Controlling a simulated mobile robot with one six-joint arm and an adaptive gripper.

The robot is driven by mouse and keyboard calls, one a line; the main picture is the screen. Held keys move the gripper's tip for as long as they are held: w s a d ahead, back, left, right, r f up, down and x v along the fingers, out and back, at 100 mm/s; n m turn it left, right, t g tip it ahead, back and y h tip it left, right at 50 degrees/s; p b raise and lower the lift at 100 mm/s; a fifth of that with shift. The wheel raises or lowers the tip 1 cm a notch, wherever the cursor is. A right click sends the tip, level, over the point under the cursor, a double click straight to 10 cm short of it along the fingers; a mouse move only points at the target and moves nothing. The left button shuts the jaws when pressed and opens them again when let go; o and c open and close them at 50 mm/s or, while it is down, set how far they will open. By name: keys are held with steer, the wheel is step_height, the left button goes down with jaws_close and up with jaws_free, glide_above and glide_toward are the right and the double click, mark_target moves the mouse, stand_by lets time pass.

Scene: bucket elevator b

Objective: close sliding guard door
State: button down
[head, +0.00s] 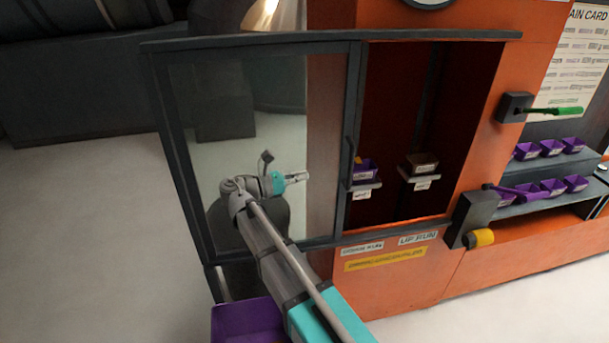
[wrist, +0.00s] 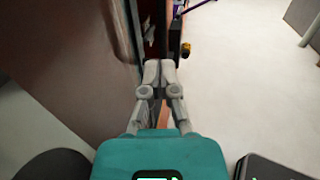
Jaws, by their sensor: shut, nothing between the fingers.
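The sliding guard door (head: 355,110) has a dark frame around a clear pane. It stands to the left of the cabinet opening (head: 395,110), which is uncovered on its right side. A slim dark handle (head: 346,165) runs along the door's right upright. My gripper (head: 308,176) is in front of the pane, left of that upright, pointing right. In the wrist view my gripper (wrist: 159,72) has its fingers together and empty, with the pane side to its left and dark upright parts just beyond the tips. I cannot tell whether the fingertips touch the door.
A dark box with a yellow knob (head: 480,238) and a green-handled lever (head: 552,110) stick out at right. A purple bin (head: 248,322) is below. Left floor is clear.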

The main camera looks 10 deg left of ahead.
mark_target(342, 165)
steer(key=x, duration=1.2)
steer(key=shift+w+d+f, duration=0.1)
steer(key=shift+w+d, duration=0.05)
steer(key=shift+d, duration=0.1)
